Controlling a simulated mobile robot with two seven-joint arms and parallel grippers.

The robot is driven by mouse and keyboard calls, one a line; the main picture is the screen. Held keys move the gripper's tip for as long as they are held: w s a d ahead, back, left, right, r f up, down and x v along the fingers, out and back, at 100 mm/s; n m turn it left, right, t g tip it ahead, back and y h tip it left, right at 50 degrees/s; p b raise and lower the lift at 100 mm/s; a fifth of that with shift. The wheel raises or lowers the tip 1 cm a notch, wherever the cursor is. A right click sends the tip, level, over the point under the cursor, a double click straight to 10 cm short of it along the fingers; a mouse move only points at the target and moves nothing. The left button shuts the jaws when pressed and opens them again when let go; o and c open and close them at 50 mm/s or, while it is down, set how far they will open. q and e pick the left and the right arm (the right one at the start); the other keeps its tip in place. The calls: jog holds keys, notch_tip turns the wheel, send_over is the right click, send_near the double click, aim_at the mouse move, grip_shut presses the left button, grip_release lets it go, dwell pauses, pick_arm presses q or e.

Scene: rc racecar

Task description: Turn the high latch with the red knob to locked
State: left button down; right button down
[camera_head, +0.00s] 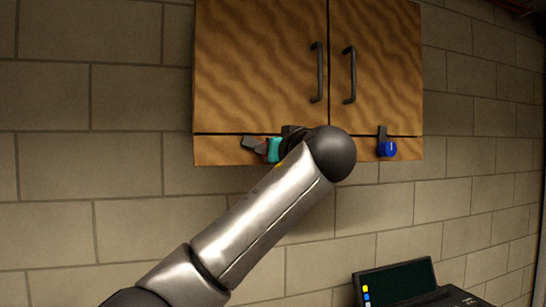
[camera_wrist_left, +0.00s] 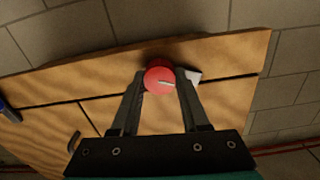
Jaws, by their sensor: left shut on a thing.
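The red knob (camera_wrist_left: 159,80) sits between the two fingers of my left gripper (camera_wrist_left: 160,74), which is shut on it in the wrist view. A white line marks the knob's face. The latch's pale bar (camera_wrist_left: 193,75) sticks out sideways beside the knob. In the head view the bar (camera_head: 252,143) looks dark and points left, slightly tilted, on the strip below the left cabinet door. My left gripper (camera_head: 272,149) and arm hide most of the knob there. My right gripper is not in view.
The wooden cabinet (camera_head: 260,65) has two closed doors with dark handles. A second latch with a blue knob (camera_head: 387,149) is at the right, its bar pointing up. A dark screen device (camera_head: 398,281) stands below right. Open wall lies left of the cabinet.

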pick_arm(q)
jog(key=shift+m+p, duration=1.65)
jog(key=shift+m, duration=4.95)
jog(key=shift+f, duration=0.1)
jog(key=shift+c, duration=2)
grip_release()
jog(key=shift+d, duration=0.1)
jog(key=b+v, duration=0.4)
jog(key=v, duration=1.1)
jog(key=shift+s, duration=0.15)
